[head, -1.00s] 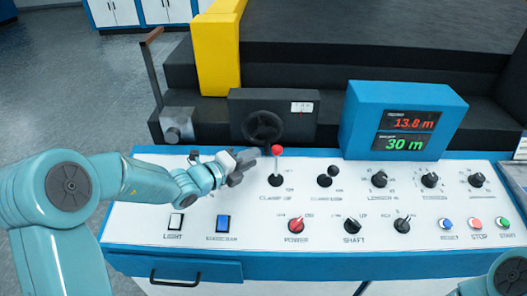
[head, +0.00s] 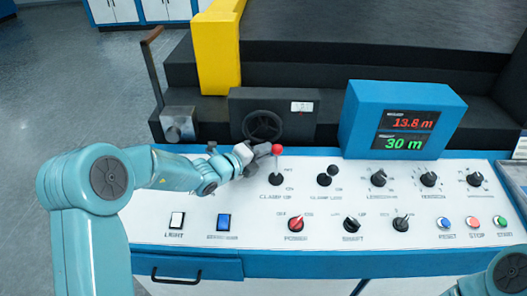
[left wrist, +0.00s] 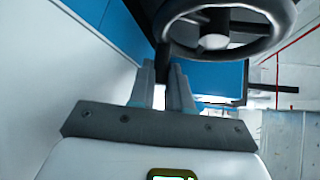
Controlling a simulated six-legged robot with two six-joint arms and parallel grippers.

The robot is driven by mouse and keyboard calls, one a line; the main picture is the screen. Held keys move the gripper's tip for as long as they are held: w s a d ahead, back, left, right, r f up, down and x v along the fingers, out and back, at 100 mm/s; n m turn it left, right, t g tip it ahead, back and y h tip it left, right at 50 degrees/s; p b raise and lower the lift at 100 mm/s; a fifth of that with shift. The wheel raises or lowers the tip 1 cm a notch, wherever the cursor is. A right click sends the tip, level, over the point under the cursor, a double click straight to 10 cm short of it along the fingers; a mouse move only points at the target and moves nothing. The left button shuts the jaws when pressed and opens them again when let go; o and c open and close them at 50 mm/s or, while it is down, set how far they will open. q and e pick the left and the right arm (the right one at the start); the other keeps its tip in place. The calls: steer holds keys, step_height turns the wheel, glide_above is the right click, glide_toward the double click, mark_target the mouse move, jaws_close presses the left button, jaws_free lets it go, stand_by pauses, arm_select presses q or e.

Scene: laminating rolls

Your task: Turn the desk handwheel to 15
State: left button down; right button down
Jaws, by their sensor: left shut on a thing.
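The desk handwheel (head: 263,117) is a dark spoked wheel on a black housing behind the control desk. A small white readout (head: 302,107) sits to its right, too small to read. My left gripper (head: 265,150) is at the wheel's lower rim, beside the red-topped lever. In the left wrist view, the wheel (left wrist: 262,38) fills the upper right. My left gripper's two fingers (left wrist: 164,75) are close together there, shut on a dark piece by the rim that looks like the wheel's handle. The fingers partly hide it. My right gripper is out of view.
The red-topped lever (head: 277,165) stands very close to my left gripper. The blue display (head: 405,118) reads 13.8 m in red and 30 m in green. A yellow post (head: 218,55) stands behind.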

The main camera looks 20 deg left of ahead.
arm_select(q)
steer(key=shift+s+a+m+g+y, duration=0.15)
steer(key=shift+a+m+g+y, duration=0.4)
steer(key=shift+m+g+y, duration=0.2)
steer(key=c, duration=1.4)
jaws_free()
steer(key=shift+o, duration=0.2)
steer(key=v, duration=1.6)
steer(key=shift+s, duration=0.2)
steer(key=shift+s, duration=0.1)
